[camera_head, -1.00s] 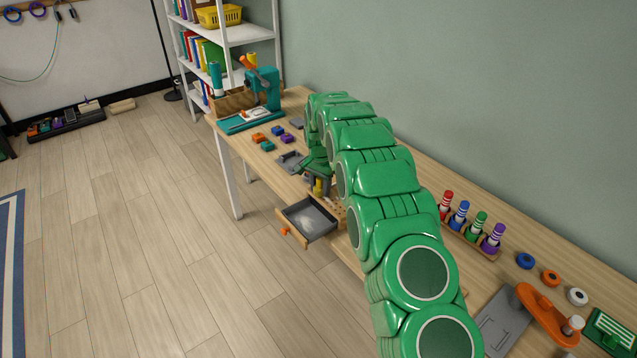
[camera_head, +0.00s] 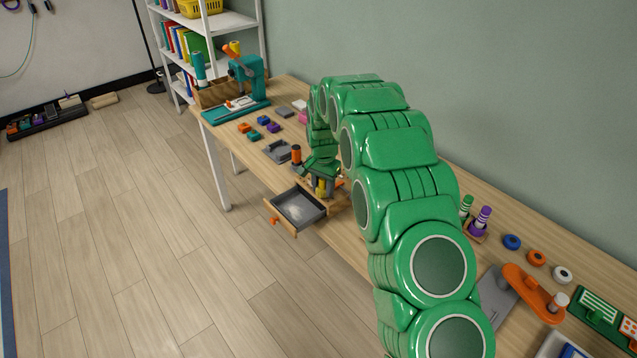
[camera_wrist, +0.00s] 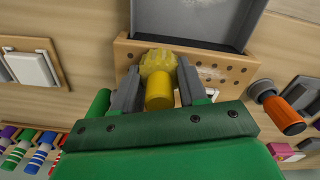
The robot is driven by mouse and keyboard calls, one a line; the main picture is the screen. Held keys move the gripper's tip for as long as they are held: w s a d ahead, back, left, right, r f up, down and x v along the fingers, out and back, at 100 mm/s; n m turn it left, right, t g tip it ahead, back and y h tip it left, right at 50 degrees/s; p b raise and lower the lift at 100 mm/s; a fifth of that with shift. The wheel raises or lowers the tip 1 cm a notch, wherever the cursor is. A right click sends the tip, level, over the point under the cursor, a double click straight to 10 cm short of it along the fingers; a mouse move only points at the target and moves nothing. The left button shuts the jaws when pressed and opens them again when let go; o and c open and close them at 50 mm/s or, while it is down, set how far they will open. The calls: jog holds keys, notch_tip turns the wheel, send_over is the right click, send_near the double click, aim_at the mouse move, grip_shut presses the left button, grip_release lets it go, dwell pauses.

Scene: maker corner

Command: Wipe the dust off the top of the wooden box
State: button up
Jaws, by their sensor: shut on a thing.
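The wooden box (camera_wrist: 232,68) has a row of small holes along its top in the wrist view. Pale specks show on that top, right of the yellow tool. The box also shows beside my gripper in the head view (camera_head: 337,199), largely hidden by my arm. Its grey drawer (camera_head: 300,207) stands open at the front, with pale marks inside.
An orange-and-black cylinder (camera_wrist: 282,114) stands close to the box. A grey tray-like part (camera_head: 277,151) and small coloured blocks (camera_head: 262,121) lie farther along the table. Striped pens (camera_head: 480,220) stand on the other side of my arm. A teal machine (camera_head: 245,80) is at the far end.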

jog(key=shift+s+d, duration=0.45)
jog(key=shift+r, duration=4)
